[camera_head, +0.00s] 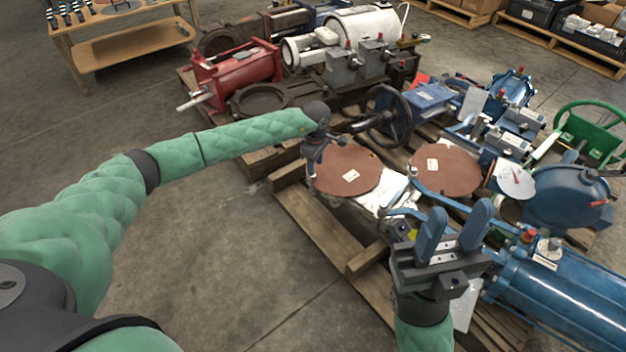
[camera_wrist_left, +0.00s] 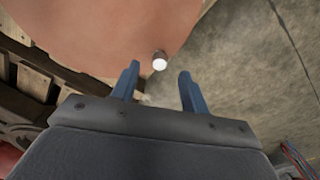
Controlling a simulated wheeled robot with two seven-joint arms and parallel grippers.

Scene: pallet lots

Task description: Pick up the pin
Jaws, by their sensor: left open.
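The pin (camera_wrist_left: 159,60) shows in the left wrist view as a small short cylinder with a bright white end, at the edge of a reddish-brown disc (camera_wrist_left: 110,25). My left gripper (camera_wrist_left: 158,76) is open, and the pin appears in line with the gap between its blue fingertips. I cannot tell how far beyond the tips it is. In the head view my left gripper (camera_head: 315,158) is over the left edge of the left brown disc (camera_head: 346,171); I cannot make out the pin there. My right gripper (camera_head: 459,215) is open and empty, in front of the right brown disc (camera_head: 446,170).
The discs lie on a wooden pallet (camera_head: 318,232) among blue valves, a black handwheel (camera_head: 388,117) and a blue cylinder (camera_head: 560,290). A red cylinder (camera_head: 235,72) stands behind. A wooden table (camera_head: 130,48) is at the back left. The floor at left is clear.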

